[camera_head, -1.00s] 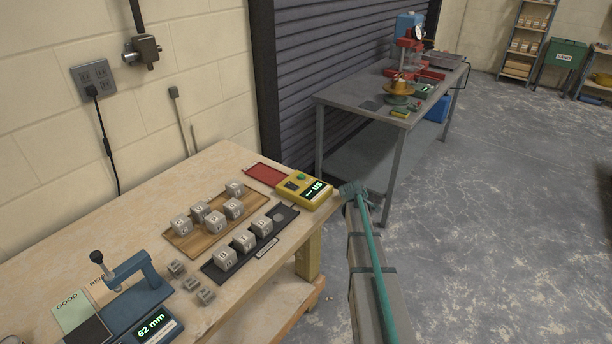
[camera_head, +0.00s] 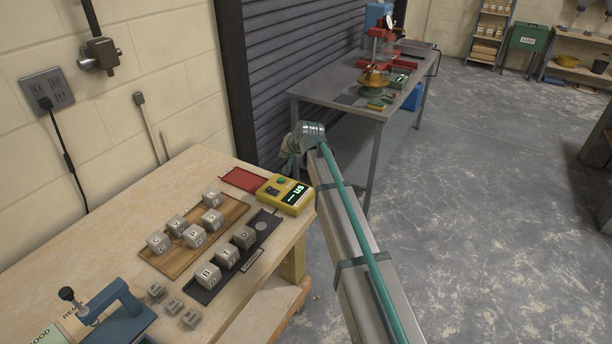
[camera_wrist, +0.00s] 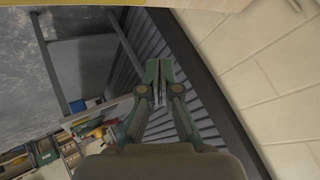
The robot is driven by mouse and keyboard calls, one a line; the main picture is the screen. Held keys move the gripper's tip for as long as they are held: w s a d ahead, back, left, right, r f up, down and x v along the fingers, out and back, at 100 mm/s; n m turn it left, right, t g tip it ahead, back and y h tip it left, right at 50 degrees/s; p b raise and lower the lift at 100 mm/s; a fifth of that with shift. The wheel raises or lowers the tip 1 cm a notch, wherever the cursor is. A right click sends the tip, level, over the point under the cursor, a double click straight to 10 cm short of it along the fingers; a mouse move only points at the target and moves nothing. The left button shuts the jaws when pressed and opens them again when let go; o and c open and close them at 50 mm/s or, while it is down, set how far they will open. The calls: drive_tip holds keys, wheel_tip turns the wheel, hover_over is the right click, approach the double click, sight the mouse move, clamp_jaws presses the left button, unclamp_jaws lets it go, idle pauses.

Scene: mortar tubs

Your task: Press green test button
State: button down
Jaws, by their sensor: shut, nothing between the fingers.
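A yellow tester (camera_head: 297,205) with a small lit screen stands at the back right corner of the wooden workbench. Its round green button (camera_head: 281,181) is on the top face, beside a dark patch. My arm's end shows in the head view just beyond and above the tester, apart from it; the fingers cannot be made out there. In the wrist view my gripper (camera_wrist: 159,72) is shut and empty, with the grey shutter behind it. The button is not clearly seen in the wrist view.
A red tray (camera_head: 238,178) lies left of the tester. Lettered blocks stand on a wooden board (camera_head: 178,262) and a dark tray (camera_head: 212,290). A blue gauge stand (camera_head: 122,318) is at the front. A grey metal table (camera_head: 318,92) stands behind. Open floor lies right.

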sight(283, 180)
drive_tip(key=shift+s+a+r+y, duration=0.2)
drive_tip(key=shift+a+r+y, duration=0.1)
drive_tip(key=shift+a+r, duration=0.35)
drive_tip(key=shift+f, duration=0.3)
drive_tip(key=shift+f+b, duration=2.15)
drive_tip(key=shift+f, duration=2.1)
drive_tip(key=shift+f, duration=0.15)
drive_tip(key=shift+f, duration=0.25)
drive_tip(key=shift+f+b, duration=0.5)
drive_tip(key=shift+b, duration=0.05)
drive_tip(key=shift+r, duration=0.2)
drive_tip(key=shift+r+p, duration=0.45)
drive_tip(key=shift+r, duration=0.3)
